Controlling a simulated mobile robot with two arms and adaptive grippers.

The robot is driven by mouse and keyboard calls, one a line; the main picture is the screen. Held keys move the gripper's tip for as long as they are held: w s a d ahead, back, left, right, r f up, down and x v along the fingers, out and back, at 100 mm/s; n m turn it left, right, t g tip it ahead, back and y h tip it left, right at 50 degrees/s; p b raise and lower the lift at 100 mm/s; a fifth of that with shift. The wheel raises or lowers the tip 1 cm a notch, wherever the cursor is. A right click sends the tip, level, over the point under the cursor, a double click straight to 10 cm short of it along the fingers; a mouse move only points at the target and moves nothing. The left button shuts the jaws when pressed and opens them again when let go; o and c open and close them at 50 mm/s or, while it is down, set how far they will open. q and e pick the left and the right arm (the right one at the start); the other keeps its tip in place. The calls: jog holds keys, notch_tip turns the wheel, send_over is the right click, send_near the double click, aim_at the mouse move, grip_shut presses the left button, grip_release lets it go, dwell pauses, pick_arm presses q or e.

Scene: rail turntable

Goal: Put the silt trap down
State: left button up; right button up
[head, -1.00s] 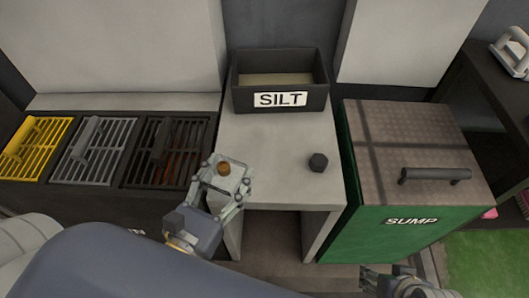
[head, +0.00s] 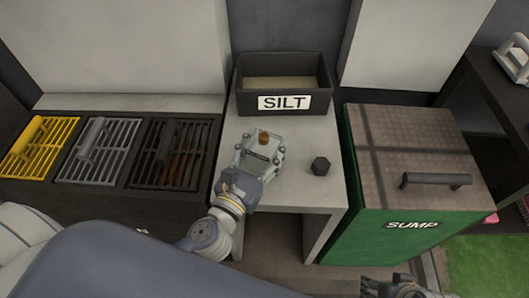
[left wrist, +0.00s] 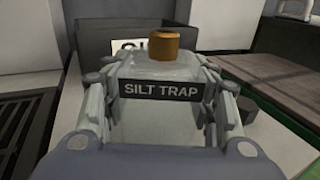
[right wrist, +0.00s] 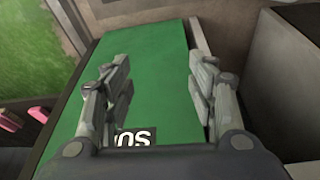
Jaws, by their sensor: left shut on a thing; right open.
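The silt trap is a clear box with a dark "SILT TRAP" label (left wrist: 162,90) and an orange-brown cap (left wrist: 164,46) on top. My left gripper (head: 262,152) is shut on the silt trap, with a finger on each side of it. In the head view the trap (head: 259,147) is over the grey table (head: 300,190), in front of the SILT bin. It looks upright; I cannot tell whether its base touches the table. My right gripper (right wrist: 162,85) is open and empty, in front of the green SUMP box.
The dark SILT bin (head: 240,98) stands at the table's back. A small dark hexagonal piece (head: 320,166) lies on the table right of the trap. The green SUMP box (head: 390,230) with its handled lid stands right. Yellow, grey and dark grates (head: 105,150) lie left.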

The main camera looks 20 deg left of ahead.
pick_arm(q)
notch_tip(320, 180, down, 2)
jog(key=shift+b, duration=0.4)
jog(key=shift+r, duration=0.1)
pick_arm(e)
jog(key=w, duration=0.1)
jog(key=w+t, duration=0.1)
jog(key=shift+w+a, duration=0.3)
jog(key=shift+a, duration=0.05)
jog(key=shift+w+a+r+t, duration=0.1)
jog(key=shift+w+t, duration=0.25)
jog(key=shift+t, duration=0.05)
pick_arm(q)
jog(key=o, duration=1.3)
